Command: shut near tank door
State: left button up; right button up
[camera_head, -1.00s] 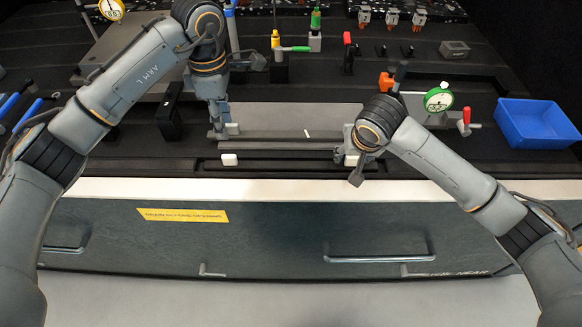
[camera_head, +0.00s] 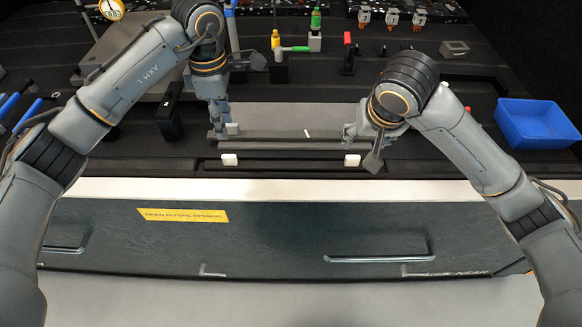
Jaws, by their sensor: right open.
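The near tank door (camera_head: 270,240) is the wide dark panel across the front, below a white ledge. It bears a yellow label (camera_head: 183,215), a left handle (camera_head: 63,248) and a right handle (camera_head: 380,258). I cannot tell from this view whether it is fully shut. My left gripper (camera_head: 219,132) points down at the left end of a long grey bar, well behind the door; its jaw opening is unclear. My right gripper (camera_head: 349,134) is open near the bar's right end, also away from the door. Neither gripper touches the door.
The long grey bar (camera_head: 280,145) lies behind the white ledge (camera_head: 290,189). Two white blocks sit in front of it, one left (camera_head: 229,160) and one right (camera_head: 352,160). A blue bin (camera_head: 537,122) stands at right. The light floor in front of the door is clear.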

aim_at(296, 230)
jog(key=k, duration=1)
